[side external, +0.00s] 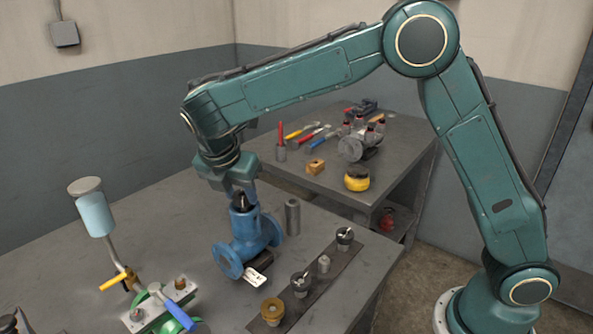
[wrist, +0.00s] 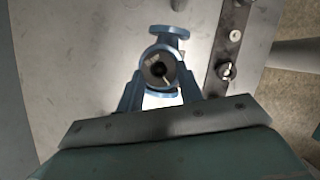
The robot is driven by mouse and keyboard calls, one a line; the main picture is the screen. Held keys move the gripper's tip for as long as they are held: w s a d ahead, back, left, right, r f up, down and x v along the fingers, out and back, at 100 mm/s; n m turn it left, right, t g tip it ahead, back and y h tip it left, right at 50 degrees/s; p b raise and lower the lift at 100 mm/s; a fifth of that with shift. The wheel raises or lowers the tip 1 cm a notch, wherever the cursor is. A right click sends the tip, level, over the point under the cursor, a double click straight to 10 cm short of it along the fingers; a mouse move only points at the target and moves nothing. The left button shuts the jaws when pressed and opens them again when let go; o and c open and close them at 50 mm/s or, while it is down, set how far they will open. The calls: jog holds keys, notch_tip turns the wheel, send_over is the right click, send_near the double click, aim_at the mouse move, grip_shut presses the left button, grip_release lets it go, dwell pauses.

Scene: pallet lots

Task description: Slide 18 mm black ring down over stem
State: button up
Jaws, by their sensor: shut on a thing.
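My gripper (side external: 241,196) points down over the blue valve body (side external: 247,228) and is shut on a small black ring (side external: 240,201) at the valve's top opening. In the wrist view, my gripper's two fingers (wrist: 160,74) flank the round top of the valve (wrist: 169,37). The dark ring (wrist: 156,70) shows between them. A thin pale piece, perhaps the stem (wrist: 166,81), shows at the dark centre. I cannot tell how far the ring sits around the stem or whether it touches the valve.
A dark strip (side external: 318,279) with small holders, a brass ring (side external: 272,310) and a grey plug lies right of the valve. A grey cylinder (side external: 292,216) stands close behind. A green fixture with yellow and blue handles (side external: 180,315) is front left.

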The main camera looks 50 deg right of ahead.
jog(key=shift+f, duration=0.4)
dwell(0.3)
jog(key=o, duration=1.5)
jog(key=shift+c, duration=0.2)
jog(key=shift+r, duration=0.15)
jog(key=shift+r, duration=3.35)
